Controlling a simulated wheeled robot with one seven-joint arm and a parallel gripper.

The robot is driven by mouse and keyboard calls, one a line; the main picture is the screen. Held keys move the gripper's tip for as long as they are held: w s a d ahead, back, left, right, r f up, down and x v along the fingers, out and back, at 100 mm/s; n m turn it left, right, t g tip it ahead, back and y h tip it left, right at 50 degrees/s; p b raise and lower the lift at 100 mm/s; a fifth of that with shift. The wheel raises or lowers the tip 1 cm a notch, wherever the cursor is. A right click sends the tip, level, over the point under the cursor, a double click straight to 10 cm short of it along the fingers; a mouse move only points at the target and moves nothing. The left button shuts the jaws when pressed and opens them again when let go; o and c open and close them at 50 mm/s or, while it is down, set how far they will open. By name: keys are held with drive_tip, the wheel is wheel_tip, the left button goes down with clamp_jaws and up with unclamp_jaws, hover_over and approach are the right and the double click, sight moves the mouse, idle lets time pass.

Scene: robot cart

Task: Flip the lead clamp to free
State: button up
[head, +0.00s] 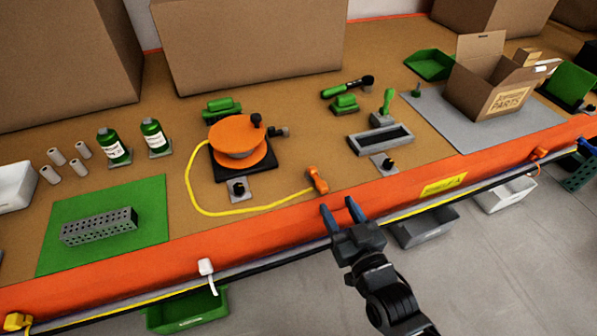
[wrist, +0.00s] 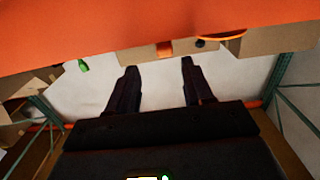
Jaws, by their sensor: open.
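An orange reel (head: 237,138) sits on a black base on the brown bench. A yellow lead (head: 196,200) runs from it in a loop to an orange end piece (head: 317,180) near the front edge. Small grey plates with black knobs lie in front of the reel (head: 238,189) and farther right (head: 384,162). A green upright lever (head: 387,101) stands on a grey base behind a dark slotted tray. I cannot tell which is the lead clamp. My gripper (head: 340,208) is open and empty by the bench's orange front edge, just in front of the end piece. The wrist view shows its fingers (wrist: 160,72) apart.
A green mat (head: 60,213) with a perforated grey block (head: 99,227) lies at left. Green bottles (head: 155,136) stand behind it. A parts carton (head: 492,85) stands on a grey mat at right. Large boxes (head: 250,45) line the back. The orange bench edge (head: 270,228) lies beside my gripper.

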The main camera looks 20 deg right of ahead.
sight(322, 184)
drive_tip(key=shift+w+a+r, duration=0.1)
drive_tip(key=shift+w+a, duration=0.1)
drive_tip(key=shift+w, duration=0.35)
drive_tip(key=shift+w+a+r, duration=0.1)
drive_tip(key=shift+w+a, duration=0.05)
drive_tip(key=shift+w, duration=0.4)
drive_tip(key=w, duration=0.7)
drive_tip(key=shift+w+f+p, duration=0.1)
drive_tip(key=shift+w+p, duration=0.1)
drive_tip(key=shift+p, duration=0.1)
clamp_jaws()
